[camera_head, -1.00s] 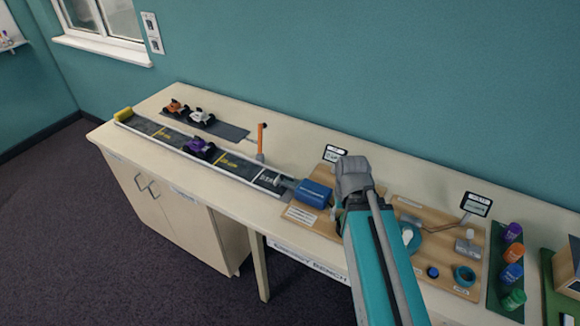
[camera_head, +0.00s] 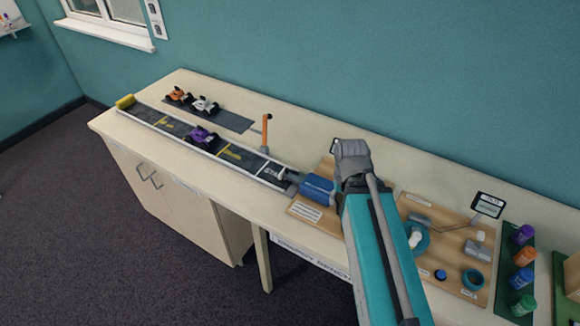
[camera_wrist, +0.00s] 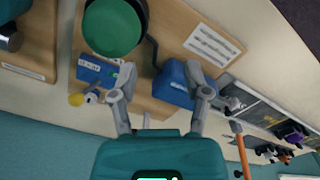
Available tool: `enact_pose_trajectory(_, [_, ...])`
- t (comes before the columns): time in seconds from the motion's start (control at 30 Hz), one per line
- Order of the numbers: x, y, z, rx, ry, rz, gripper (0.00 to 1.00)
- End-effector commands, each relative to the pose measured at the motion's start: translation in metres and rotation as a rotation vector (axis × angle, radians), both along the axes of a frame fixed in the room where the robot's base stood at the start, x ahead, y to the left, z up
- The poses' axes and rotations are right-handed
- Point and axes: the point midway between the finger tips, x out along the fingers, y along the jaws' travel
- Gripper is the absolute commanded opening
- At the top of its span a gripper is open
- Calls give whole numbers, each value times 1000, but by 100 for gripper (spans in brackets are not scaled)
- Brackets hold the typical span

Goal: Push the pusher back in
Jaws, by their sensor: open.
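The launcher is a blue box (camera_head: 318,188) on a wooden board, at the right end of the dark track. The pusher (camera_head: 290,178) seems to be the small grey part between the box and the track; how far it sticks out is hard to tell. In the wrist view the blue box (camera_wrist: 176,85) lies ahead of my gripper (camera_wrist: 162,82), with grey parts (camera_wrist: 232,98) at its track end. My gripper's two fingers are apart with nothing held. The right finger overlaps the box in the picture; I cannot tell whether it touches. In the head view my arm hides the fingers.
A purple car (camera_head: 201,136) stands on the track (camera_head: 240,157). An orange car (camera_head: 178,96) and a white car (camera_head: 205,105) stand behind. An orange post (camera_head: 266,130) rises beside the track. A green disc (camera_wrist: 113,28) and a smaller blue unit (camera_wrist: 94,70) are near my fingers.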

Motion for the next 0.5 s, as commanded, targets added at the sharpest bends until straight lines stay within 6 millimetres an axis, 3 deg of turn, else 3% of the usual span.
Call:
enact_pose_trajectory(0.27, [10,4,2,16,-4,54,62])
enact_pose_trajectory(0.5, [43,21,10,71,-26,269,62])
